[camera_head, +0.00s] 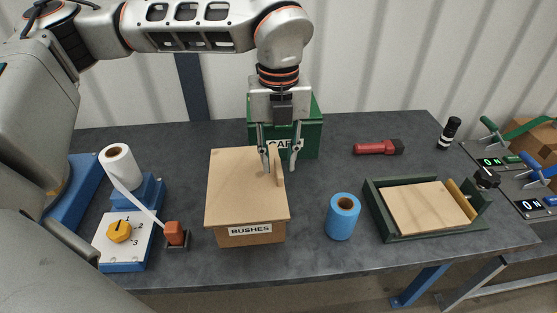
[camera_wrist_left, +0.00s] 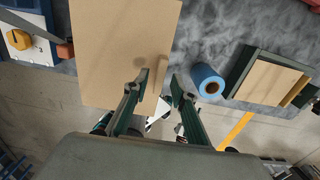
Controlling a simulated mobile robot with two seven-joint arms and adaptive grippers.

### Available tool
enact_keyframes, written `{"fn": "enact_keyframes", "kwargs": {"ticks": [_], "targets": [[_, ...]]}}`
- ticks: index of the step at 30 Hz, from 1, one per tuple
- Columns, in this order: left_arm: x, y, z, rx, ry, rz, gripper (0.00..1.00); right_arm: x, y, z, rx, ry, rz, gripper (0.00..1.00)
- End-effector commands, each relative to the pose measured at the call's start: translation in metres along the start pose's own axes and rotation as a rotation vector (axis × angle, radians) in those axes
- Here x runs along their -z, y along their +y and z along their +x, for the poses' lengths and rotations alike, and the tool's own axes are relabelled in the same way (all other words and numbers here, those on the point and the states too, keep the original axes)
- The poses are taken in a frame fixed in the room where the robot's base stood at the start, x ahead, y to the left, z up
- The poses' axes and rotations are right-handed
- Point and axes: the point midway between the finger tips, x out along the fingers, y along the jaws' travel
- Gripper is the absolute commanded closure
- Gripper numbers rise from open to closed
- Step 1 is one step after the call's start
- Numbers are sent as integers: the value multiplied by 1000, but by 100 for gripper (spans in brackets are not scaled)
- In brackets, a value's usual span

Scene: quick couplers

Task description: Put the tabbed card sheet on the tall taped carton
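A tan card sheet (camera_head: 236,187) lies flat on top of a brown carton labelled BUSHES (camera_head: 250,235). An upright tab (camera_head: 279,168) stands at its right edge. The sheet fills the upper middle of the left wrist view (camera_wrist_left: 115,45). My left gripper (camera_head: 279,167) points down, open, with one finger over the sheet and the other past its right edge, the tab between them. In the left wrist view, its fingers (camera_wrist_left: 158,80) are apart. No tape shows on the BUSHES carton. My right gripper is not in view.
A green box (camera_head: 313,137) stands behind the left gripper. A blue roll (camera_head: 343,217) and a green tray (camera_head: 390,227) holding a tan panel stand to the right. A dial unit (camera_head: 125,240) and white roll (camera_head: 118,165) are left. A red torch (camera_head: 375,148) lies behind.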

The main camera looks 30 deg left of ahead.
Motion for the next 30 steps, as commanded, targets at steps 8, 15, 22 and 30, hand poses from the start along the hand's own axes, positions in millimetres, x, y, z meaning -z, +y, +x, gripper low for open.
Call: {"fn": "enact_keyframes", "kwargs": {"ticks": [8,15,22,30], "targets": [[0,-1,-56,4,-5,0,74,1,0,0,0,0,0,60],[0,0,-97,2,-3,-1,74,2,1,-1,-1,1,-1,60],[0,0,-112,1,-1,0,74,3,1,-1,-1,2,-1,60],[0,0,-112,0,-1,0,74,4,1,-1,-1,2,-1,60]]}}
